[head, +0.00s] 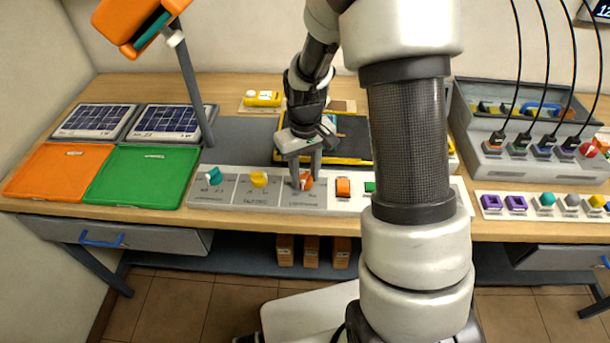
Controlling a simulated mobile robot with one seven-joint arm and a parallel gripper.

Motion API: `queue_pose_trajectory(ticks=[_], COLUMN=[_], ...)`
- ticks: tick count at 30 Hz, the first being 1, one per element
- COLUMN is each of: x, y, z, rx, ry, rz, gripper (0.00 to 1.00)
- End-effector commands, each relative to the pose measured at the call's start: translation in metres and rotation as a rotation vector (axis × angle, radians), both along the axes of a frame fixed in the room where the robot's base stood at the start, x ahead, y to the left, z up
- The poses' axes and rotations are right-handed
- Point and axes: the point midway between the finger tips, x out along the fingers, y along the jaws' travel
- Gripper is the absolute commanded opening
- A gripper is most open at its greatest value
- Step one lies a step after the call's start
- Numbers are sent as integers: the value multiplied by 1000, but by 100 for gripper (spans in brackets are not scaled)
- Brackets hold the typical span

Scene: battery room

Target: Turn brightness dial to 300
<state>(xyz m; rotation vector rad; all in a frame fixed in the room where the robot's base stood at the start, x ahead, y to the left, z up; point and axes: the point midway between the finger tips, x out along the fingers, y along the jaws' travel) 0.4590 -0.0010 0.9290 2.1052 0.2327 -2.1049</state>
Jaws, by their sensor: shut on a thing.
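The control panel (228,189) is a light grey strip along the table's front edge. It carries a teal dial (213,176), a yellow dial (258,179) and an orange dial (307,181) in a row. My gripper (305,183) points down at the orange dial, with its fingers closed around the knob. The fingers hide part of this dial. The printed labels under the dials are too small to read, so I cannot tell which one says brightness or what value the orange dial points to.
My arm covers the panel's right part. Orange (55,172) and green (150,176) trays lie left. A grey lamp post (196,95) stands behind. A grey charger box (500,165) with black cables stands right.

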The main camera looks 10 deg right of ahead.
Motion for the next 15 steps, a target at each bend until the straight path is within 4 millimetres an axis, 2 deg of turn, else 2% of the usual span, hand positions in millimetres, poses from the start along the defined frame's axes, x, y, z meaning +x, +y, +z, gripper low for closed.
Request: queue_pose_trajectory(ticks=[6,15], x=[0,0], y=[0,0], z=[0,0], rx=[-1,0], ry=[0,1], rz=[-144,-252], gripper=[10,10])
